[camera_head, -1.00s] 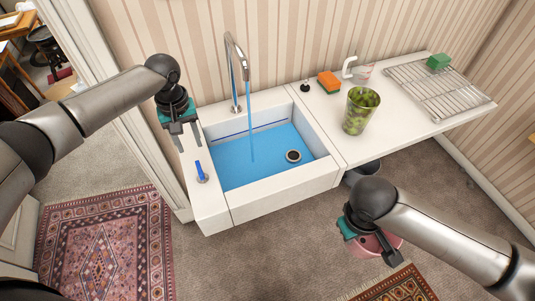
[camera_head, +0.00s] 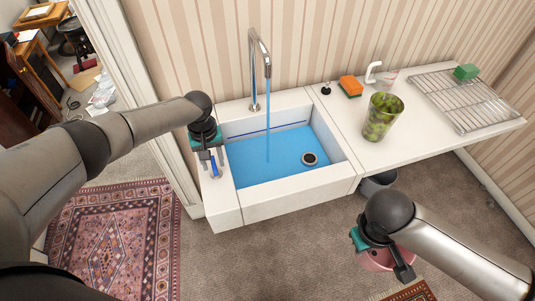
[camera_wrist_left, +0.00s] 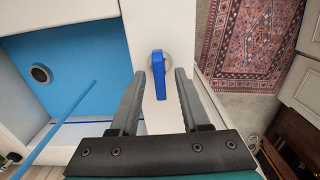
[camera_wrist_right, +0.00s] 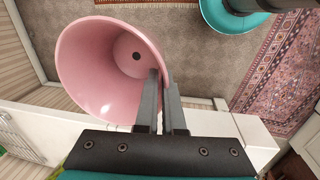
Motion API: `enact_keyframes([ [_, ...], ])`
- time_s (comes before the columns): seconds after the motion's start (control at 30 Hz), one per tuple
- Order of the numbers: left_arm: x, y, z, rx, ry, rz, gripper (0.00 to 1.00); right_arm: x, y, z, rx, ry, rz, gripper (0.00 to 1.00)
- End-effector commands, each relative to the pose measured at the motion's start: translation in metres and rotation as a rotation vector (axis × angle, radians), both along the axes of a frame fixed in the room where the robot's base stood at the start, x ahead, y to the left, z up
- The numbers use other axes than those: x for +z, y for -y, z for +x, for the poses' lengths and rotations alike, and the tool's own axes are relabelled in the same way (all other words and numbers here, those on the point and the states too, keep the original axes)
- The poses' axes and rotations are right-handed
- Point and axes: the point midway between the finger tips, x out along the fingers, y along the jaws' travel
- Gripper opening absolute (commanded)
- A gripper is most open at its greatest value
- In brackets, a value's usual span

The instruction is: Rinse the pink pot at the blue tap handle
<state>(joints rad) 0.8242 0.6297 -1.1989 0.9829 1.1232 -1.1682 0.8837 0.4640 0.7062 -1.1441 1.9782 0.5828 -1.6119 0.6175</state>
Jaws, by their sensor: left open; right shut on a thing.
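The blue tap handle (camera_wrist_left: 158,75) stands on the white ledge left of the basin; in the head view it (camera_head: 214,168) shows between the fingers of my left gripper (camera_head: 211,163). In the left wrist view my left gripper (camera_wrist_left: 158,100) is open, one finger on each side of the handle, with gaps. The pink pot (camera_wrist_right: 95,62) is empty inside, with a hole in its bottom. My right gripper (camera_wrist_right: 165,90) is shut on its rim. In the head view the pot (camera_head: 377,260) hangs in front of the counter, partly hidden by my right gripper (camera_head: 385,250). Water runs from the chrome tap (camera_head: 255,65).
The white basin (camera_head: 290,198) has a blue bottom and a dark drain (camera_head: 309,159). To its right are a green mottled pot (camera_head: 381,117), an orange sponge (camera_head: 350,86), a wire rack (camera_head: 465,100) and a green block (camera_head: 466,72). A grey bucket (camera_head: 378,183) is below the counter.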

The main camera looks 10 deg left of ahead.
Motion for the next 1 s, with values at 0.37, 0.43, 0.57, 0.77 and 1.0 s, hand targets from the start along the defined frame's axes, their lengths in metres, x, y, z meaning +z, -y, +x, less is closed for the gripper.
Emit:
enact_keyframes([
  [0.37,0.0005,0.0003,0.0001,-0.001,0.000,0.000,0.14,0.0008,0.0000,0.0007,0.000,0.002,0.000,0.00],
  [0.43,0.0005,0.0003,0.0001,-0.001,0.000,0.000,0.06,0.0008,0.0000,0.0007,0.000,0.002,0.000,0.00],
  [0.57,0.0005,0.0002,0.0000,0.000,0.000,0.000,0.00,0.0008,0.0000,0.0007,0.000,0.002,0.000,0.00],
  [0.77,0.0005,0.0001,0.0000,0.000,0.000,0.000,0.00,0.0008,0.0000,0.0007,0.000,0.002,0.000,0.00],
  [1.0,0.0005,0.0001,-0.0002,-0.014,-0.001,-0.001,0.00,0.0011,0.0000,0.0007,0.000,0.002,0.000,0.00],
])
